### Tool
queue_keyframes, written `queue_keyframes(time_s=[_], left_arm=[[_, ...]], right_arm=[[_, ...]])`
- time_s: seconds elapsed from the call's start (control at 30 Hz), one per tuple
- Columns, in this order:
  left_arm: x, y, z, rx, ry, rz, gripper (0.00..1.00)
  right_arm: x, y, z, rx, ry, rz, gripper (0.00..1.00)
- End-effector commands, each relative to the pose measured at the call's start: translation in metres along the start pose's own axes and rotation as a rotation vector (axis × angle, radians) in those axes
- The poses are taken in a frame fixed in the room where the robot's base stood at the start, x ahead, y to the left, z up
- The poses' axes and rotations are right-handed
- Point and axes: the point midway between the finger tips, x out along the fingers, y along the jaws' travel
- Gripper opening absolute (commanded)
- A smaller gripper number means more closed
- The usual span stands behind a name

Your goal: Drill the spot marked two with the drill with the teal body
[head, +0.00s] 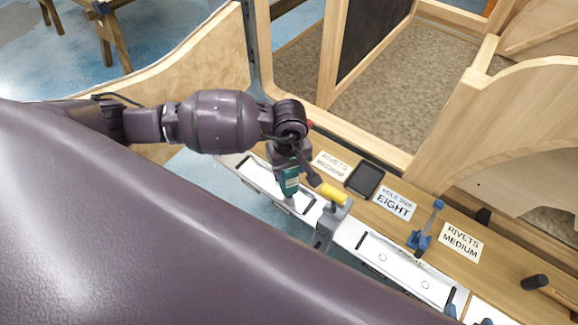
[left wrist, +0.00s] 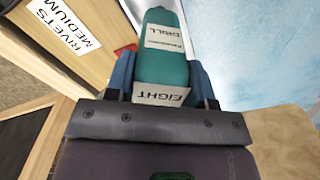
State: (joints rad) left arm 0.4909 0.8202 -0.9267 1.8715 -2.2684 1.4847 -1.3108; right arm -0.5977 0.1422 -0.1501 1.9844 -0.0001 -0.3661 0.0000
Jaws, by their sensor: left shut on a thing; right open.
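The drill with the teal body (head: 289,183) is in my left gripper (head: 291,168), above the metal strip along the workbench edge. In the left wrist view the drill (left wrist: 162,68) sits between the two blue fingers, which are shut on it. Its labels read "DRILL" and "EIGHT", upside down in that view. The drill's tip is hidden. The metal strips (head: 430,285) carry small circles, but no spot marked two can be read.
The wooden workbench (head: 440,212) holds "RIVETS MEDIUM" (head: 461,242) and "HOLE SIZE EIGHT" (head: 395,203) cards, a black tray (head: 365,180), a blue clamp (head: 420,240), a yellow-and-grey tool (head: 333,194) close right of the drill and a hammer (head: 550,290). Wooden frames (head: 500,110) stand behind.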

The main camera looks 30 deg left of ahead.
Motion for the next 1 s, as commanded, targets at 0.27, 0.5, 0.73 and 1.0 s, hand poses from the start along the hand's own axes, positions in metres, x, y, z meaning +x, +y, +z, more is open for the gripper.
queue_keyframes(time_s=[0.27,0.5,0.73,1.0], left_arm=[[-0.008,0.001,0.0,0.001,0.002,0.003,0.16],[-0.014,0.001,0.0,0.001,0.001,0.002,0.16],[-0.019,0.001,-0.001,0.001,0.001,0.002,0.16],[-0.025,0.001,-0.001,0.0,0.001,0.002,0.16]], right_arm=[[-0.005,0.001,0.001,0.001,-0.008,0.002,0.7],[-0.007,0.001,0.001,0.002,-0.012,0.003,0.7],[-0.007,0.001,-0.003,0.001,-0.007,0.002,0.7],[-0.006,0.001,-0.01,0.0,0.001,0.001,0.7]])
